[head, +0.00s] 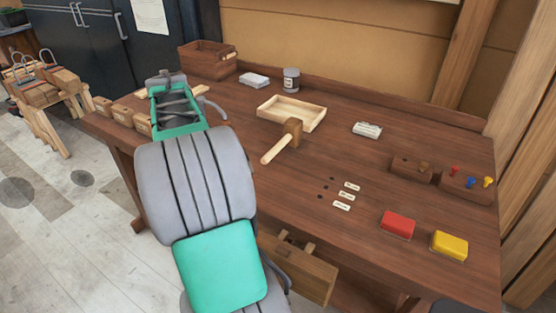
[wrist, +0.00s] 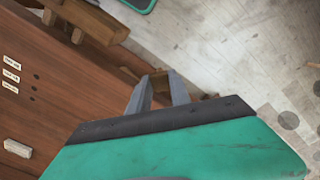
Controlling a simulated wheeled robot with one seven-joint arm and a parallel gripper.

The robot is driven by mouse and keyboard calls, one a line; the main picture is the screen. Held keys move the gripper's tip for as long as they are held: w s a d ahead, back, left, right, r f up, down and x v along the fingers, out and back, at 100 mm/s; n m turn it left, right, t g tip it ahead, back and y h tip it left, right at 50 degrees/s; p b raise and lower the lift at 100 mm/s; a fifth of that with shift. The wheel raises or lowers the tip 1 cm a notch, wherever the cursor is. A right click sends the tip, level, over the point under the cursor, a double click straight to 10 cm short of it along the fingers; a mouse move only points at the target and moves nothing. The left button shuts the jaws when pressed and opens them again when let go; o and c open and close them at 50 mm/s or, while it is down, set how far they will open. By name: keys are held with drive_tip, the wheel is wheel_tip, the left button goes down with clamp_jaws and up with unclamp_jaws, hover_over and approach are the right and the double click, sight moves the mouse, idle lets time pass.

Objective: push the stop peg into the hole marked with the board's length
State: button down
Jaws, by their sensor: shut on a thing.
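My gripper (head: 166,78) is over the far left end of the bench, past the green wrist housing in the head view. In the wrist view my gripper (wrist: 158,82) has its two grey fingers around a brown piece (wrist: 157,84), apparently the stop peg, mostly hidden. Three dark holes (head: 325,187) run in a row on the bench top, each beside a pale label (head: 347,195). The holes (wrist: 34,88) and labels (wrist: 11,75) also show at the left of the wrist view. The writing is too small to read. My gripper is well away from the holes.
A mallet (head: 283,143) lies against a shallow wooden tray (head: 291,113) mid-bench. Red (head: 397,225) and yellow (head: 450,246) blocks lie near the front right. A block with coloured pegs (head: 466,189) stands at the right. The bench top around the holes is clear.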

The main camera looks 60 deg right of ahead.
drive_tip(key=s+d+f+m, duration=0.2)
drive_tip(key=s+d+m, duration=0.3)
drive_tip(key=s+d, duration=0.85)
drive_tip(key=s+d+f+m, duration=0.1)
drive_tip(key=s+d+m, duration=0.4)
drive_tip(key=s+d, duration=0.85)
drive_tip(key=s+a+f+b, duration=0.2)
drive_tip(key=a+f+b, duration=0.1)
drive_tip(key=f+b, duration=0.1)
drive_tip(key=shift+s+f, duration=0.15)
drive_tip(key=shift+f, duration=0.65)
drive_tip(key=shift+a+f, duration=0.1)
drive_tip(key=shift+a, duration=0.1)
drive_tip(key=shift+f, duration=0.15)
drive_tip(key=shift+f, duration=0.25)
drive_tip(key=shift+f+b, duration=0.4)
drive_tip(key=shift+f, duration=0.35)
